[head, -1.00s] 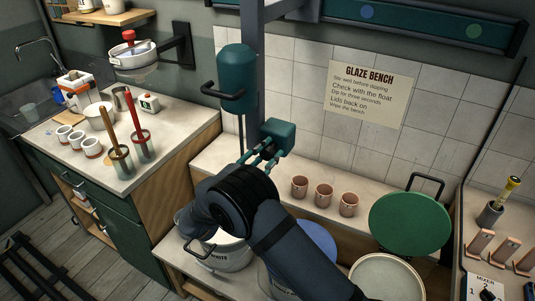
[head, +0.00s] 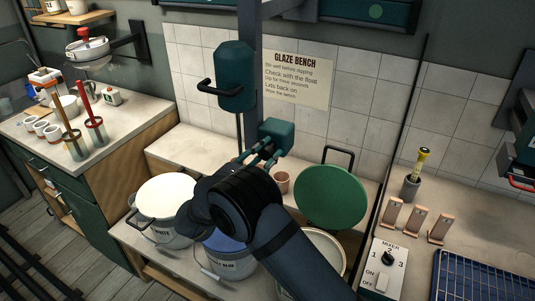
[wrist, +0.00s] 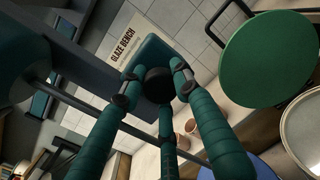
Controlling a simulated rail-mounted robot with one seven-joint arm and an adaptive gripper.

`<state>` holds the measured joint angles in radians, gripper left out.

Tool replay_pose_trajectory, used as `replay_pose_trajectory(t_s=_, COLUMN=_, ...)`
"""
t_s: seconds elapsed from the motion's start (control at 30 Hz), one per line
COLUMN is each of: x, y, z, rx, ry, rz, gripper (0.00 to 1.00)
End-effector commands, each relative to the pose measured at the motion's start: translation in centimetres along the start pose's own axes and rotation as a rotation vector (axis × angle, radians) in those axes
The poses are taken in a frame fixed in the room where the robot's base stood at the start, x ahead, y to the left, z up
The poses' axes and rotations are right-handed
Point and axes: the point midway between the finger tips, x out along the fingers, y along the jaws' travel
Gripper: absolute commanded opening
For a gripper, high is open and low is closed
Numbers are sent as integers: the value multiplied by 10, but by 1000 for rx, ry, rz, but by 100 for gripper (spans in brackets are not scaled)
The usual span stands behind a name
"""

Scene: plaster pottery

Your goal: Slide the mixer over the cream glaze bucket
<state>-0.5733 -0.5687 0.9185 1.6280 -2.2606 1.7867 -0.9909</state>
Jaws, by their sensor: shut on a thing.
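The mixer (head: 235,75) is a teal motor housing with a black handle, hung on a dark upright post with a thin shaft below. A teal block (head: 277,134) juts out at its right. My gripper (head: 265,155) has its fingers closed around the black knob (wrist: 158,84) on that block, clearest in the wrist view. The pale open bucket (head: 326,248), apparently the cream glaze bucket, stands right of the mixer, partly behind my arm; its label is hidden. The white bucket (head: 166,198) and the blue bucket (head: 230,260) stand left of it. The shaft's lower end is hidden.
A green lid (head: 331,197) stands behind the pale bucket. A pink cup (head: 282,182) shows on the ledge behind my arm. A mixer switch box (head: 388,268), pinkish pieces (head: 416,220) and a blue rack (head: 482,282) lie on the right counter.

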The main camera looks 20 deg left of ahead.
Motion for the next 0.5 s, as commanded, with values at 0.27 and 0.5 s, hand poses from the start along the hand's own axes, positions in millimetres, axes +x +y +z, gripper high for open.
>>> replay_pose_trajectory(t_s=0.27, x=-3, y=1, z=-4, rx=-6, ry=7, rz=5, gripper=0)
replay_pose_trajectory(t_s=0.5, x=-3, y=1, z=-4, rx=-6, ry=7, rz=5, gripper=36)
